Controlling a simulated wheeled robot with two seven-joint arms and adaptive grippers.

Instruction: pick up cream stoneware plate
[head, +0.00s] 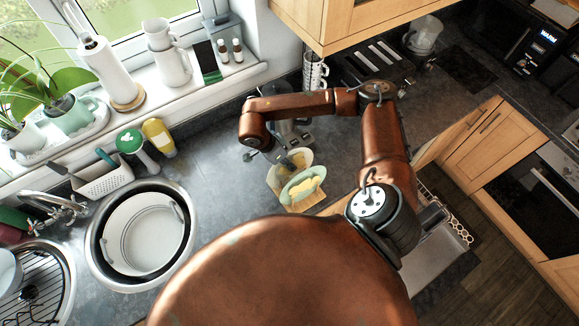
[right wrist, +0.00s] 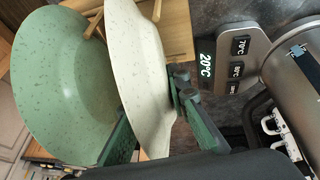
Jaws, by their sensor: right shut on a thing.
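The cream stoneware plate (right wrist: 147,75) stands on edge in the right wrist view, speckled and seen nearly edge-on. My right gripper (right wrist: 152,112) is shut on it, one finger on each face near the lower rim. A green speckled plate (right wrist: 60,90) stands just left of it, with one finger between the two. In the head view, the cream plate (head: 301,156) is behind the green plate (head: 303,186), and my right gripper (head: 288,161) is small at its rim. Both plates are at a wooden rack (head: 300,207); whether the cream plate touches it is unclear. My left gripper is not in view.
A metal kettle (right wrist: 298,75) with a lit control base (right wrist: 228,60) is close right of the gripper. A round sink (head: 100,248) with a white tub (head: 143,234) lies left; the counter between is clear.

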